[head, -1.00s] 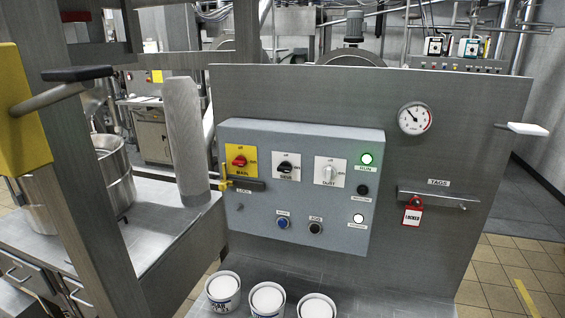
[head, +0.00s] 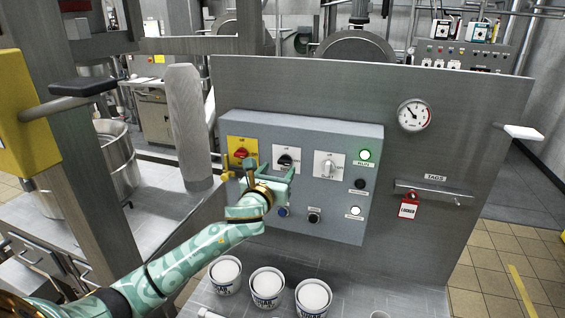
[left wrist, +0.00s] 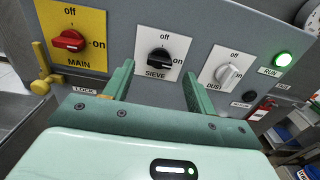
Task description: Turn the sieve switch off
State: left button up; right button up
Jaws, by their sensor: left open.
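The sieve switch is a black rotary knob (left wrist: 161,61) on a white plate marked off at the top and on at the right. Its handle lies crosswise, towards the on mark. In the head view the sieve switch (head: 286,160) is in the middle of the grey control box (head: 335,215). My left gripper (head: 271,171) is open and empty just in front of the box. In the left wrist view my left gripper (left wrist: 157,74) has one finger to each side of the knob, which is seen between the fingertips. Contact cannot be told. My right gripper is out of view.
The red main switch (left wrist: 68,41) on a yellow plate is to the left; the pale dust switch (left wrist: 228,76) is to the right. A yellow lock lever (left wrist: 45,82) sticks out at lower left. The green run lamp (head: 365,155) glows. White tubs (head: 267,287) stand below.

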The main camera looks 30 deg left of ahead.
aim_at(283, 162)
pick_arm(q)
jog(key=x, duration=0.5)
jog(key=c, duration=1)
